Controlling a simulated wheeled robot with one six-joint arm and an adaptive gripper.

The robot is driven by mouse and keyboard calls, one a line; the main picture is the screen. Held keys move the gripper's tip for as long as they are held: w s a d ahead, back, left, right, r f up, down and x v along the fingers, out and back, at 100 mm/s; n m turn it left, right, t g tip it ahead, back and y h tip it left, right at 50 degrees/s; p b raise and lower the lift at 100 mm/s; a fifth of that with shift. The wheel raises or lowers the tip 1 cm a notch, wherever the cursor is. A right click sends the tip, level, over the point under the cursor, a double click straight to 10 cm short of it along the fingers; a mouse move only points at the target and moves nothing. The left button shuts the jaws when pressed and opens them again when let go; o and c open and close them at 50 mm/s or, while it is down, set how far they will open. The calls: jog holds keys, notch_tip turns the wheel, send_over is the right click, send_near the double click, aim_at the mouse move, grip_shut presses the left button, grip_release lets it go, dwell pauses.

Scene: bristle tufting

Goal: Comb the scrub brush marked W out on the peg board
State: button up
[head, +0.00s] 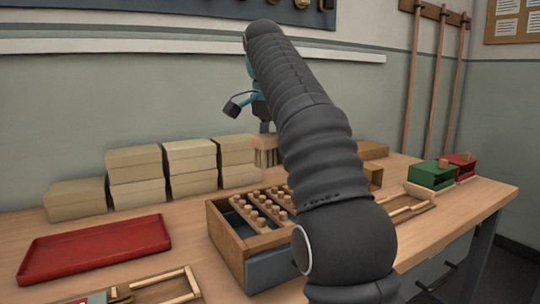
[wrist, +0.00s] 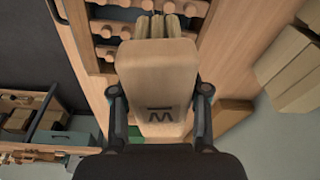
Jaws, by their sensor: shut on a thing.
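My gripper (wrist: 158,95) is shut on the scrub brush marked W (wrist: 155,75), with one finger on each side of its pale wooden block. The W faces the wrist camera, and pale bristles show at the brush's upper end in the wrist view. In the head view the brush (head: 265,152) hangs bristles down beside my arm, which hides part of it. The peg board (head: 236,226) is a wooden box with rows of round pegs on top. The brush is behind it in the head view, and the pegs also show in the wrist view (wrist: 104,32). I cannot tell whether bristles touch pegs.
A red tray (head: 95,247) lies at the left. Stacked tan boxes (head: 135,165) stand along the wall. Another wooden frame (head: 160,280) lies in front.

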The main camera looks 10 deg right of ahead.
jog(key=s+d+m, duration=0.2)
jog(key=s, duration=0.4)
notch_tip(320, 180, down, 7)
jog(key=b, duration=0.1)
jog(key=shift+w+a+r+g, duration=0.15)
jog(key=shift+w+a+g, duration=0.05)
jog(key=shift+a+g, duration=0.1)
dwell(0.3)
